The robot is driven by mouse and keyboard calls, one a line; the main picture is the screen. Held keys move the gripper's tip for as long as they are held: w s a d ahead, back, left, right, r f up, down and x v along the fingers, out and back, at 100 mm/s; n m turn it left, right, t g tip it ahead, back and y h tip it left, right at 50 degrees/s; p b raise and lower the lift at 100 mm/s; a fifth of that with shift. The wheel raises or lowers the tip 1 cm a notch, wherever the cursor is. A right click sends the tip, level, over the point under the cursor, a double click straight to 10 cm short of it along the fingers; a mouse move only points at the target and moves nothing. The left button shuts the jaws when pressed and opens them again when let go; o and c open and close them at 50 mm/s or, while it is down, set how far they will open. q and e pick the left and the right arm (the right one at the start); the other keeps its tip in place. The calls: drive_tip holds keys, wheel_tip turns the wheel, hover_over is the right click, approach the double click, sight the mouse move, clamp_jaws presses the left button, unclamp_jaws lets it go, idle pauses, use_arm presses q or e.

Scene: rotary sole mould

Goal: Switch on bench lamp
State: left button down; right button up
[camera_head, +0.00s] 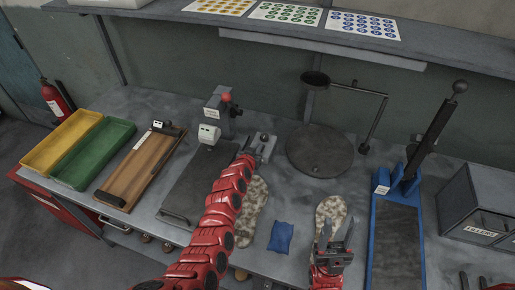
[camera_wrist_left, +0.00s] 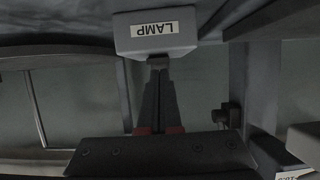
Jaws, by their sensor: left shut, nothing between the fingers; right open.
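A grey box labelled LAMP (camera_wrist_left: 155,32) is at the top of the left wrist view. My left gripper (camera_wrist_left: 159,65) is shut and empty, its fingertips at the box's lower edge; I cannot tell whether they touch. In the head view my left gripper (camera_head: 262,146) is at the back of the bench, left of a round dark plate, and the LAMP label is not readable there. My right gripper (camera_head: 335,248) is open over a speckled sole.
The round plate (camera_head: 320,151) lies mid-bench. A blue-framed lever press (camera_head: 397,235) stands to the right, beside a grey FILLERS box (camera_head: 482,205). A blue pouch (camera_head: 281,237) lies between two soles. Yellow (camera_head: 38,158) and green (camera_head: 110,145) trays are far left. A shelf (camera_head: 290,36) runs above.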

use_arm(q)
drive_tip(key=f+b, duration=0.1)
drive_tip(key=b, duration=0.1)
drive_tip(key=f+b, duration=0.1)
drive_tip(key=shift+s+b, duration=0.25)
drive_tip(key=shift+b, duration=0.1)
drive_tip(key=shift+a+r+p, duration=0.1)
drive_tip(key=shift+r+p, duration=0.35)
drive_tip(key=shift+p, duration=0.2)
drive_tip(key=shift+w+r+p, duration=0.1)
drive_tip(key=shift+r+p, duration=0.3)
drive_tip(key=shift+r, duration=0.4)
